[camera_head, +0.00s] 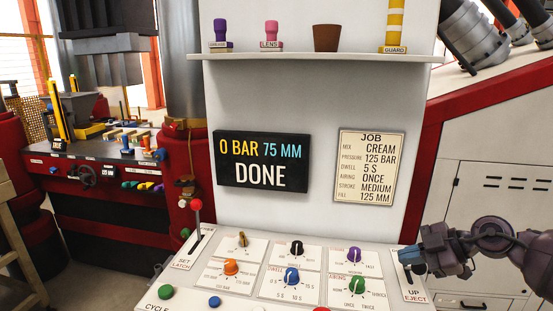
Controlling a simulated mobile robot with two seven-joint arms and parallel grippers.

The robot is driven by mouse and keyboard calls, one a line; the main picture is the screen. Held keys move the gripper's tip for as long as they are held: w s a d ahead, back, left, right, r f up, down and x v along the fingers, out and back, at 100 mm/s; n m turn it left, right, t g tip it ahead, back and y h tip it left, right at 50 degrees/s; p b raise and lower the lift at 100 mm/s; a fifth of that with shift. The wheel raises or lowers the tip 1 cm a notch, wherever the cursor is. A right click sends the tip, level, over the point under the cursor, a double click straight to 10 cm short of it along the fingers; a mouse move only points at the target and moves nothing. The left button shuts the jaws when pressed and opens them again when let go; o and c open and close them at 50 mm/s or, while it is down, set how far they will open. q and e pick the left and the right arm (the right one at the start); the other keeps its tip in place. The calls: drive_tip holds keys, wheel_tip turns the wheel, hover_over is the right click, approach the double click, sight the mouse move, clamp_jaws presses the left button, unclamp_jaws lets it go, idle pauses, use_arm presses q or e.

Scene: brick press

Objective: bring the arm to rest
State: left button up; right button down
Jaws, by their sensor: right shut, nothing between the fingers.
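My right gripper (408,255) comes in from the right edge of the head view, above the eject plate (414,290) at the right end of the sloping control panel. It is shut with nothing held. Its fingertips point left, and they cover part of the eject control, so I cannot tell whether they touch it. My left gripper is out of view. The black display (262,160) reads 0 BAR, 75 MM, DONE. The job card (368,166) hangs to its right.
Panel knobs, including a green one (356,286), sit left of the gripper. A red-balled lever (196,204) rises at the panel's left. A shelf (300,57) holds stamps and a brown pot (326,38). A side bench (100,160) stands left.

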drive_tip(key=s+a+m+t+y, duration=0.25)
drive_tip(key=a+m+t, duration=0.25)
drive_tip(key=a+t, duration=0.35)
drive_tip(key=s+d+f+m+g+h, duration=0.1)
drive_tip(key=s+d+f+m+h, duration=0.7)
drive_tip(key=s+f+m+h, duration=0.55)
drive_tip(key=s+a+f+g, duration=0.1)
drive_tip(key=s+f+g, duration=0.1)
drive_tip(key=s+g, duration=0.45)
drive_tip(key=s+a+f+g, duration=0.1)
drive_tip(key=s+f+g, duration=0.15)
drive_tip(key=s, duration=0.65)
drive_tip(key=w+f+n+t, duration=0.1)
drive_tip(key=w+f+t, duration=0.6)
drive_tip(key=f, duration=0.3)
drive_tip(key=shift+w+t+y, duration=0.15)
drive_tip(key=shift+t+y, duration=0.25)
drive_tip(key=shift+t, duration=0.05)
drive_tip(key=shift+d, duration=0.1)
idle(2.7)
